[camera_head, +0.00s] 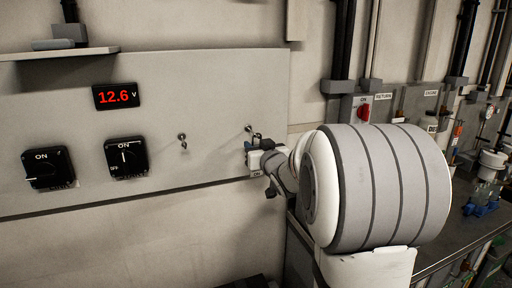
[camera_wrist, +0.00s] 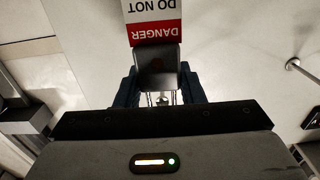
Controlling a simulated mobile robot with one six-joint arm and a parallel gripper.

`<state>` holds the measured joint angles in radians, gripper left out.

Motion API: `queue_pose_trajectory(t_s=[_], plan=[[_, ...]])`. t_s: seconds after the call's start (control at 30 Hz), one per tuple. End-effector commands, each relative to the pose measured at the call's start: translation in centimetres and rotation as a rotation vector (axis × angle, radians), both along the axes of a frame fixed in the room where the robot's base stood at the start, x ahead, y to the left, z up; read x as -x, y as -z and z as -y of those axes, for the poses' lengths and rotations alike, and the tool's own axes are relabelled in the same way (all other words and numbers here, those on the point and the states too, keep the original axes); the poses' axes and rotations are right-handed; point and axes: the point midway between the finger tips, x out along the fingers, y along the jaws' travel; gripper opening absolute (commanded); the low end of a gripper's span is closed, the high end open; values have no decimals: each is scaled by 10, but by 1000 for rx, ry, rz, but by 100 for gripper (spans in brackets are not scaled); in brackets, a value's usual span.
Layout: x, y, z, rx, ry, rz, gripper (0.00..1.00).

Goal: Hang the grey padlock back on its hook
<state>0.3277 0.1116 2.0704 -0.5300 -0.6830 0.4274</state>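The grey padlock (camera_wrist: 157,62) sits between the blue fingertips of my gripper (camera_wrist: 160,90) in the wrist view. Both fingers appear to touch its sides, so my gripper looks shut on it. Its shackle (camera_wrist: 150,99) shows as thin legs beside a small bright round part; I cannot tell whether the shackle is around a hook. A red and white danger tag (camera_wrist: 156,20) appears just beyond the padlock's body. In the head view my gripper (camera_head: 254,148) is at the panel, by the right hook (camera_head: 249,128). The left hook (camera_head: 182,138) is empty; it also shows in the wrist view (camera_wrist: 293,64).
The panel (camera_head: 220,100) carries two black rotary switches (camera_head: 48,168) (camera_head: 126,157) and a red 12.6 display (camera_head: 117,96). A shelf (camera_head: 60,52) juts out at upper left. A red-knobbed switch (camera_head: 364,112), pipes and a cluttered bench (camera_head: 450,235) are at right.

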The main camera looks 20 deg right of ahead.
Motion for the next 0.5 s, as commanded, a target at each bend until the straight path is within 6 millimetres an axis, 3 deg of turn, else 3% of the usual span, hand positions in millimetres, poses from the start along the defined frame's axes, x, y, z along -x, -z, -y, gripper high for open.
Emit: queue_pose_trajectory(t_s=[0.3,0.5], plan=[[0,0,0,0,0,0,60],[0,1,0,0,0,-1,60]])
